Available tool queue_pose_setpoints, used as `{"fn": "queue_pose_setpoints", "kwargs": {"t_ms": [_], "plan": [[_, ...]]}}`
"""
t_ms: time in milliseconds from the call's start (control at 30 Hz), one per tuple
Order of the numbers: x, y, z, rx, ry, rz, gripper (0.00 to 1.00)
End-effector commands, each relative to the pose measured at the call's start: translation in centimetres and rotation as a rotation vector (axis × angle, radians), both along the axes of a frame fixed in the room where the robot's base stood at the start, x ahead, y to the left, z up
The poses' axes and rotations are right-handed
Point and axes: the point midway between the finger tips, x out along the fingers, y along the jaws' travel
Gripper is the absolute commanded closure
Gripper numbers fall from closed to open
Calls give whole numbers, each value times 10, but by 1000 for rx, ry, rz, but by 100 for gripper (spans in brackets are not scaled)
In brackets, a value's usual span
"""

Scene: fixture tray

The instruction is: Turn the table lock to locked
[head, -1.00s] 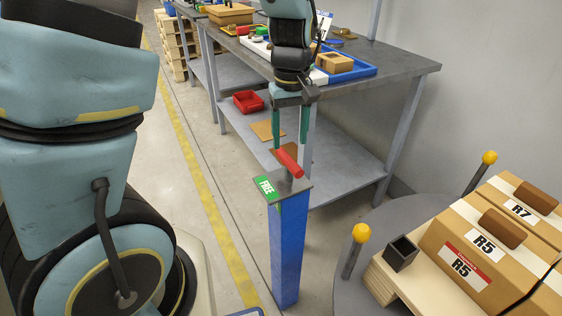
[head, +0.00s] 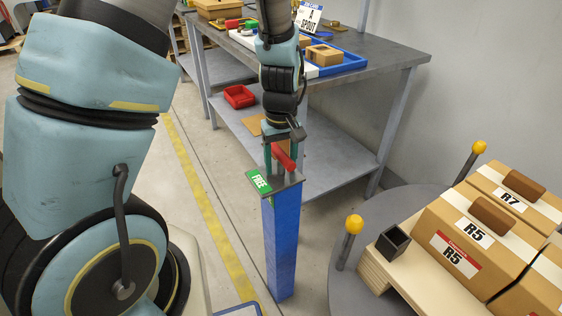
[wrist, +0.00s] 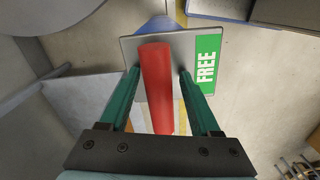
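The table lock is a red lever (head: 284,158) on a grey plate (head: 289,186) atop a blue post (head: 284,245). A green label on the plate reads FREE (head: 259,181). My gripper (head: 281,168) is down at the lever, pointing at the plate. In the wrist view, the red lever (wrist: 156,85) lies between the two green fingers of my gripper (wrist: 159,72). Narrow gaps show on both sides of the lever, so the fingers are open around it. The FREE label (wrist: 206,62) is right of the right finger. The lever's pivot is not clearly visible.
A grey workbench (head: 385,75) with a blue tray (head: 340,66) stands behind the post. A red bin (head: 239,96) sits on its lower shelf. At right, a round grey platform (head: 345,270) carries boxes (head: 465,245) and yellow-topped posts (head: 354,224).

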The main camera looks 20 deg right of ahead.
Motion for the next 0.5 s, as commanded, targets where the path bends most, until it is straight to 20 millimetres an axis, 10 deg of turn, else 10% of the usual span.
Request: {"fn": "queue_pose_setpoints", "kwargs": {"t_ms": [500], "plan": [[0,0,0,0,0,0,95]]}}
